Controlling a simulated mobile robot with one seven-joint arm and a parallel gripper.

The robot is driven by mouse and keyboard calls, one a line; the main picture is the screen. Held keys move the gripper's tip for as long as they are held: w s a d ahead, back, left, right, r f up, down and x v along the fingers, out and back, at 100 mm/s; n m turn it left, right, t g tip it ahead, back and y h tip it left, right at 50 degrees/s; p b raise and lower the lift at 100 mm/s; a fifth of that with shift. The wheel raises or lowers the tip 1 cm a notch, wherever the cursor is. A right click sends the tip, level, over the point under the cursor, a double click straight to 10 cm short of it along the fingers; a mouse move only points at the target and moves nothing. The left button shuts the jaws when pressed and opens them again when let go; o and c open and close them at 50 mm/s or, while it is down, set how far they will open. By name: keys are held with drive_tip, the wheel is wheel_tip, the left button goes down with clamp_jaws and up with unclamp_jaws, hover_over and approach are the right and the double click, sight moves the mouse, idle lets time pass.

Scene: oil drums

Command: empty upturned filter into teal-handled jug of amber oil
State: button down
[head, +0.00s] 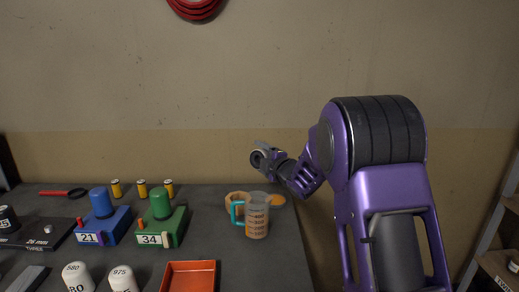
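The clear jug (257,222) with a teal handle (237,212) stands upright near the right end of the dark bench. Amber-orange colour and markings show on its wall; the oil level is hard to read. My gripper (262,158) is above and behind the jug in the picture, at the end of my purple arm. A dark round ring shape shows at its end. I cannot tell whether that is a filter held in the fingers or part of the gripper. The fingers are too small to read. No upturned filter can be clearly made out.
Orange round items (276,201) lie behind the jug. A red-orange tray (190,276) is in front. Blue (101,225) and green (161,222) numbered blocks stand left, with small yellow cylinders (142,188) behind. White-topped bottles (123,279) stand at the front. A shelf (495,225) is at right.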

drive_tip(key=shift+r+m+g+b, duration=0.1)
drive_tip(key=shift+m+g+b, duration=0.25)
drive_tip(key=shift+m, duration=0.25)
drive_tip(key=shift+s+r+m+g, duration=0.2)
drive_tip(key=shift+m+g, duration=0.15)
drive_tip(key=shift+m, duration=0.25)
drive_tip(key=shift+s+a+r+m+g, duration=0.1)
drive_tip(key=shift+s+a+m+g, duration=0.1)
drive_tip(key=shift+m+g, duration=0.55)
drive_tip(key=shift+a+m, duration=0.1)
drive_tip(key=shift+m, duration=0.15)
drive_tip(key=shift+s+a+r+m+g+y, duration=0.15)
drive_tip(key=shift+s+a+r+m+g, duration=0.2)
drive_tip(key=shift+m, duration=0.3)
drive_tip(key=shift+s+r+m+g+y, duration=0.15)
drive_tip(key=shift+m+g, duration=0.25)
drive_tip(key=shift+m, duration=0.25)
